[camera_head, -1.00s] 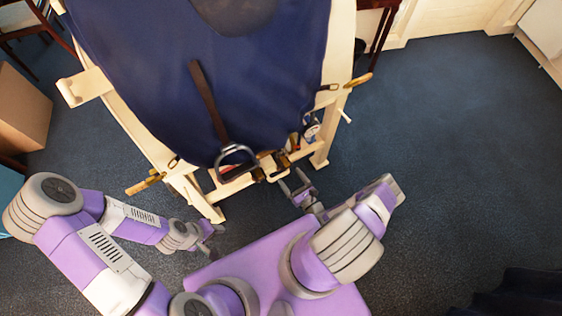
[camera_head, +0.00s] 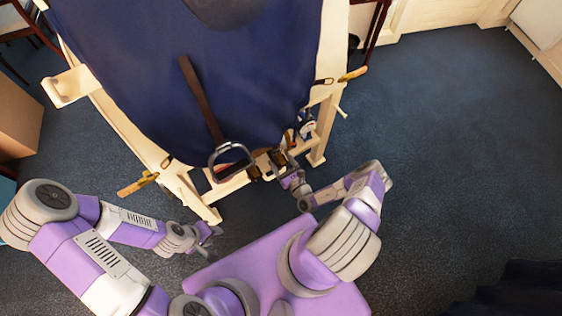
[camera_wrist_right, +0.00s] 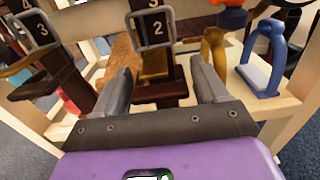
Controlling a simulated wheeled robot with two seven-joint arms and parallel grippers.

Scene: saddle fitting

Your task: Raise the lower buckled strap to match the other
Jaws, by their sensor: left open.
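Two dark brown buckled straps hang side by side in the right wrist view. The left strap (camera_wrist_right: 52,78) has a metal buckle (camera_wrist_right: 36,30) framing a "3", with a "4" above. The right strap (camera_wrist_right: 165,87) has a buckle (camera_wrist_right: 152,28) framing a "2", with a "3" above. My right gripper (camera_wrist_right: 162,88) is open, its fingers on either side of the right strap's lower part; contact cannot be told. In the head view it (camera_head: 283,166) is at the stand's front. My left gripper (camera_head: 210,236) is open and empty, low over the floor, away from the straps.
A pale wooden stand (camera_head: 208,212) carries a navy cover (camera_head: 130,60). A long brown strap (camera_head: 200,98) with a metal stirrup (camera_head: 230,158) hangs over it. Open floor lies at right.

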